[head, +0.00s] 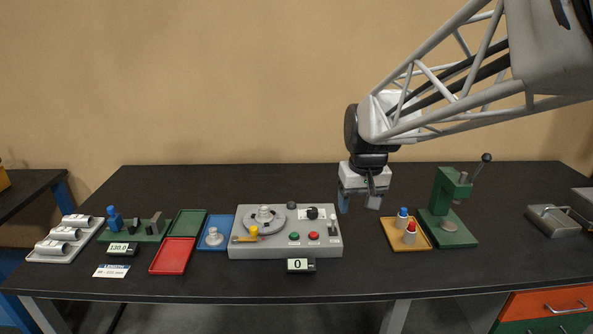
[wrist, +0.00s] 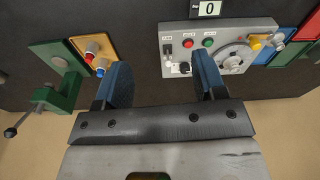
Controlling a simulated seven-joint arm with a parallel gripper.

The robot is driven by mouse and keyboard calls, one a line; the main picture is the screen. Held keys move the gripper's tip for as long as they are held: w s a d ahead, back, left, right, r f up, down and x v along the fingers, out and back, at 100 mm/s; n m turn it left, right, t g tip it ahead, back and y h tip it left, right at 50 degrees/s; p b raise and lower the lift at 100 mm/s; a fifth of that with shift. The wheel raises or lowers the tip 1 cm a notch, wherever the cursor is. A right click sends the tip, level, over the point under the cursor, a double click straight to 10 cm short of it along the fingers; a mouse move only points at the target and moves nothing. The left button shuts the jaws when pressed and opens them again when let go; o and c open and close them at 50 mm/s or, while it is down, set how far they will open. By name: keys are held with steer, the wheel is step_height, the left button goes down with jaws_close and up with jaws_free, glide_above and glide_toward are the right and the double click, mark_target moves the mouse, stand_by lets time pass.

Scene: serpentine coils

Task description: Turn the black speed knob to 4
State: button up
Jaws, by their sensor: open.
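The black speed knob (head: 312,213) sits on a white plate at the back right of the grey machine (head: 335,245). It also shows in the wrist view (wrist: 185,67), just left of the right-hand finger. A display (head: 301,265) in front of the machine reads 0, and it reads 0 in the wrist view (wrist: 209,9) too. My gripper (head: 359,204) is open and empty, with blue fingers pointing down. It hangs above the table, to the right of the machine and apart from the knob.
The machine also carries a green button (head: 294,237), a red button (head: 313,236), a toggle (head: 332,227) and a round disc with a yellow part. A yellow tray (head: 391,236) with two capped bottles and a green press (head: 447,215) stand to the right. Coloured trays lie left.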

steer(key=w+a+f+n, duration=0.1)
steer(key=w+a+f, duration=0.15)
steer(key=w, duration=0.55)
steer(key=w+a+f, duration=0.1)
steer(key=w+f, duration=0.2)
steer(key=w, duration=0.5)
steer(key=g, duration=0.1)
glide_above(312, 209)
steer(key=shift+n, duration=0.4)
steer(key=f, duration=0.8)
steer(key=shift+s+d, duration=0.15)
steer(key=shift+d, duration=0.2)
steer(key=shift+w+a+f+g, duration=0.1)
steer(key=shift+w+f+g, duration=0.15)
steer(key=shift+w+g, duration=0.05)
steer(key=shift+a+f, duration=0.15)
steer(key=shift+f, duration=3.7)
